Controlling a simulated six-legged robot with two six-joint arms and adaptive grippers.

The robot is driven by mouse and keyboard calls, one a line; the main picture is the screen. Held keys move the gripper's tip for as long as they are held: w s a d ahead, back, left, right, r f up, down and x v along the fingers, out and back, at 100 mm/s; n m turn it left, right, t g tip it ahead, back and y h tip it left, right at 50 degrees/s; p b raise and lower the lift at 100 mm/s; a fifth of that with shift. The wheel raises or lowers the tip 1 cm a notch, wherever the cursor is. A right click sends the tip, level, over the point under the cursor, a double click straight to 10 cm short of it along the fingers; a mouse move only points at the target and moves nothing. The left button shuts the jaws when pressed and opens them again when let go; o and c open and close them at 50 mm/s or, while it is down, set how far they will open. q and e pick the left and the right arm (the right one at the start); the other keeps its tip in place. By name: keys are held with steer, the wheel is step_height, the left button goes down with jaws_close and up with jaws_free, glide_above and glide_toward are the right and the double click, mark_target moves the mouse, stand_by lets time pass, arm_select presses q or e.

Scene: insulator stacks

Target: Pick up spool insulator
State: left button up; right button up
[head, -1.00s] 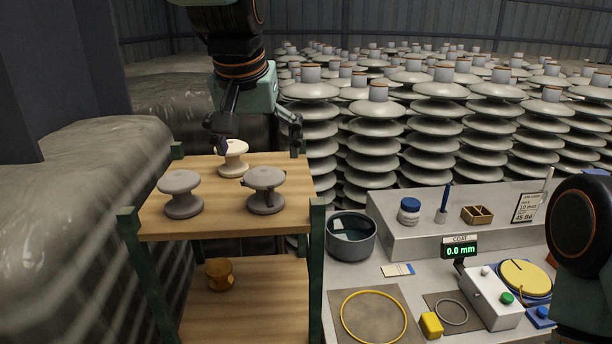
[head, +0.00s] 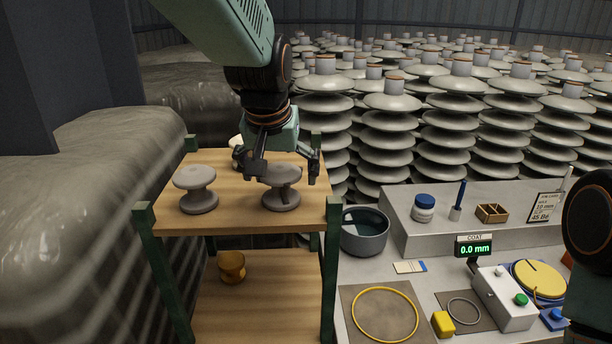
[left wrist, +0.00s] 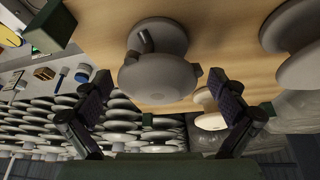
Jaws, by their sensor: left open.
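Three spool insulators stand on the wooden top shelf (head: 230,208). A grey one (head: 281,187) stands at the right with a small dark peg on its side, a plain grey one (head: 197,189) at the left, and a cream one (head: 236,142) at the back, mostly hidden by my gripper. My left gripper (head: 281,177) is open, its fingers over and behind the right grey spool. In the left wrist view this spool (left wrist: 158,62) lies ahead, between the lines of the open fingers (left wrist: 162,100). I cannot see clear contact. My right gripper is not in view.
An orange-brown spool (head: 231,266) stands on the lower shelf. Green posts (head: 330,265) bound the rack. To the right, a grey bench holds a dark pot (head: 364,231), a yellow ring (head: 385,314) and a coat gauge (head: 474,246). Tall insulator stacks fill the back.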

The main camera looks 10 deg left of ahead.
mark_target(280, 167)
arm_select(q)
steer(key=shift+s+d+r, duration=0.25)
steer(key=shift+s, duration=0.1)
steer(key=c, duration=0.5)
steer(key=shift+w+a+f, duration=0.2)
steer(key=shift+w, duration=0.05)
steer(key=c, duration=0.4)
steer(key=shift+s+r, duration=0.1)
steer(key=c, duration=0.7)
step_height(280, 167, up, 10)
steer(key=shift+f, duration=0.2)
steer(key=shift+c, duration=0.2)
steer(key=shift+r, duration=0.25)
